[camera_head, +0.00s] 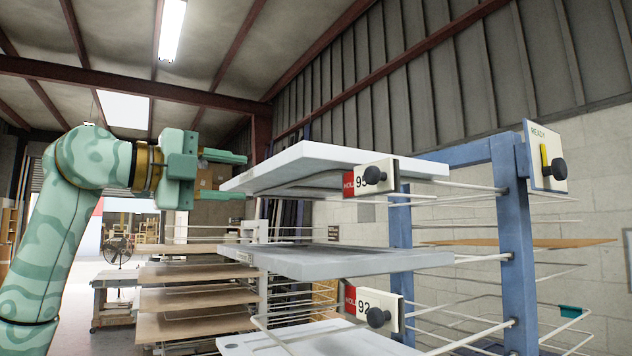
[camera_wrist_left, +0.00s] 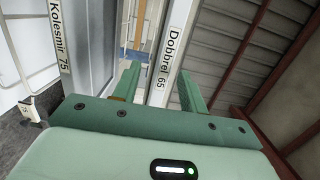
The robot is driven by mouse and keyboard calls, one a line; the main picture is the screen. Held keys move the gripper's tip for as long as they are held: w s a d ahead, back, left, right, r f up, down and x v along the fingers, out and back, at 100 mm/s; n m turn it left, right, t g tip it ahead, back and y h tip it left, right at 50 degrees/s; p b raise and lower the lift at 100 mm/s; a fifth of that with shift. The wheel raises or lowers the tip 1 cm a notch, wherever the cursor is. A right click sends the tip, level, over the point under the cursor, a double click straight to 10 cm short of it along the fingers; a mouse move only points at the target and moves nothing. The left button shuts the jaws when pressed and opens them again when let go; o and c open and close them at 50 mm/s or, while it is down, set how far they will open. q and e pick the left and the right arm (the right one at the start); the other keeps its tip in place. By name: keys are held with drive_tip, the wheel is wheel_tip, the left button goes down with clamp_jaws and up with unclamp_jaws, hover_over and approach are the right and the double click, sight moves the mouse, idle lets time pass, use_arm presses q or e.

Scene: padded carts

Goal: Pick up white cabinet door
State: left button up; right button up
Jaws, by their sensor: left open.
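A white cabinet door (camera_head: 315,153) lies flat on the top level of the wire rack in the head view. A greyish-white door (camera_head: 340,261) lies on the level below, and another white door (camera_head: 300,340) lies at the bottom. My left gripper (camera_head: 246,176) is open and empty at the far left edge of the top door, one finger higher than the other. In the left wrist view, a white edge marked "Dobbrel 65" (camera_wrist_left: 173,40) shows between the open fingers. I cannot tell whether the fingers overlap it. My right gripper is not in view.
The rack has blue posts (camera_head: 512,235) and white wire arms. Plates with black knobs, marked 93 (camera_head: 370,180) and 92 (camera_head: 367,308), hang by the doors. A plate marked "READY" (camera_head: 544,150) tops the rack. Brown boards (camera_head: 195,298) are stacked behind.

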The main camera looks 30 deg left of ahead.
sight(249, 174)
use_arm(q)
drive_tip(key=shift+w+d, duration=0.2)
drive_tip(key=shift+w, duration=0.2)
drive_tip(key=shift+d+r, duration=0.1)
drive_tip(key=shift+r, duration=0.1)
drive_tip(key=p+x, duration=0.2)
drive_tip(key=x, duration=0.3)
drive_tip(key=shift+r, duration=0.1)
drive_tip(key=shift+w+d, duration=0.1)
drive_tip(key=shift+w, duration=0.05)
drive_tip(key=shift+s, duration=0.3)
drive_tip(key=c, duration=0.4)
clamp_jaws()
